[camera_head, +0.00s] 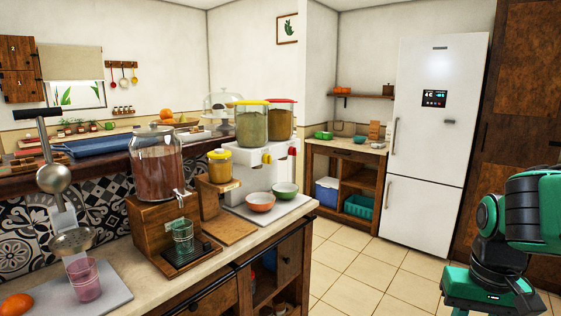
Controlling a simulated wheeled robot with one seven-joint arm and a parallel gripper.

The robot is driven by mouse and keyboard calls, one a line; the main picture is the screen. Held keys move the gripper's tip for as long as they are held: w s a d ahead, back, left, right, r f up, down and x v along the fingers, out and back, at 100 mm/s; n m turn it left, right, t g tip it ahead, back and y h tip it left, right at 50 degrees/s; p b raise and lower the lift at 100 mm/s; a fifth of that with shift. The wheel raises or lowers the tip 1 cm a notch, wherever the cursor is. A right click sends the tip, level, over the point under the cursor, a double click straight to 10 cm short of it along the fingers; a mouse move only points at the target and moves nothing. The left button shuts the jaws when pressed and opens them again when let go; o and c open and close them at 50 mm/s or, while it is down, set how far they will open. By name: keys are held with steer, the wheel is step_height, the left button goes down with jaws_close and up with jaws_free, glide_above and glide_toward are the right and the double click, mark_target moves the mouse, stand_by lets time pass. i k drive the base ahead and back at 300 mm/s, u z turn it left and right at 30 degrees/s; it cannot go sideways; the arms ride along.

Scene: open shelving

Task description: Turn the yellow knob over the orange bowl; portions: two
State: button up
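A white dispenser (258,176) stands on the counter with two clear bins of dry food on top, one yellow-lidded (251,123) and one red-lidded (280,121). The yellow knob (267,158) is on its front at the left, and a red knob (292,153) is to its right. The orange bowl (260,202) stands below the yellow knob, on a light board. Its contents cannot be made out. A green bowl (285,190) stands right of it. Parts of my green and black arm show at the right edge. My gripper is not in view.
Left of the dispenser are a yellow-lidded jar (219,165) on a wooden stand and a large drink dispenser (158,165) with a glass below its tap. A juicer (55,180) is at far left. The tiled floor (350,265) is clear toward the fridge (436,130).

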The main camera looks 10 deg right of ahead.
mark_target(266, 159)
steer(key=i, duration=0.85)
steer(key=u, duration=0.05)
